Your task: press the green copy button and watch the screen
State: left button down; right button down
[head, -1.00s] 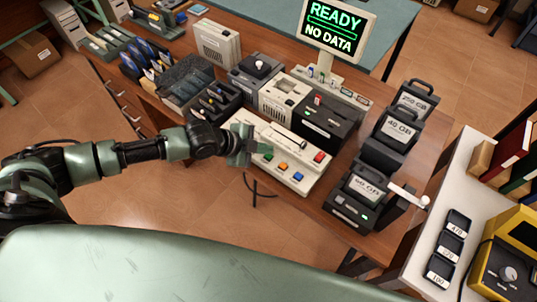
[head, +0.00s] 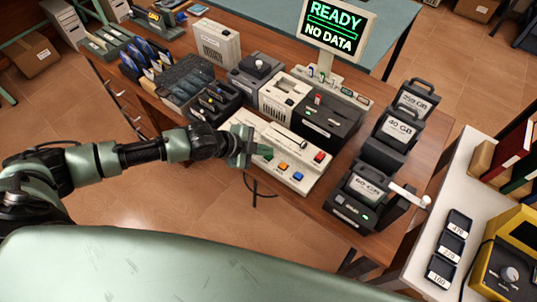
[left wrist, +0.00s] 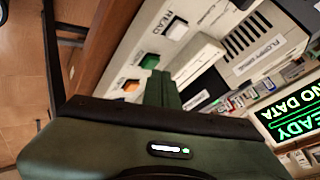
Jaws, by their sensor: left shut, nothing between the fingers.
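The cream control panel (head: 310,177) sits at the front of the wooden desk. The green button (head: 267,154) is on it, left of the orange button (head: 283,166); in the left wrist view the green button (left wrist: 150,61) is between a white button (left wrist: 176,28) and the orange one. My left gripper (head: 242,150) is shut and empty, low over the panel's left part. In the left wrist view its fingertips (left wrist: 160,86) are close beside the green button; I cannot tell whether they touch. The screen (head: 337,27) reads "READY" and "NO DATA". My right gripper is out of view.
Blue (head: 298,176) and red (head: 319,157) buttons share the panel. Behind it stand a black drive box (head: 335,120) and a cream floppy unit (head: 281,101). Black "GB" cartridges (head: 395,131) stand to the right. A black tray (head: 214,104) is behind my gripper.

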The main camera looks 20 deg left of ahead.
aim_at(265, 157)
pick_arm(q)
jog(key=shift+f+b, duration=0.3)
jog(key=shift+f, duration=0.15)
dwell(0.4)
jog(key=shift+r, duration=0.1)
jog(key=shift+r+p, duration=0.75)
jog(key=shift+p, duration=0.05)
notch_tip(265, 157, up, 5)
jog(key=p, duration=0.4)
jog(key=shift+r+p, duration=0.1)
jog(key=shift+p, duration=0.2)
dwell(0.5)
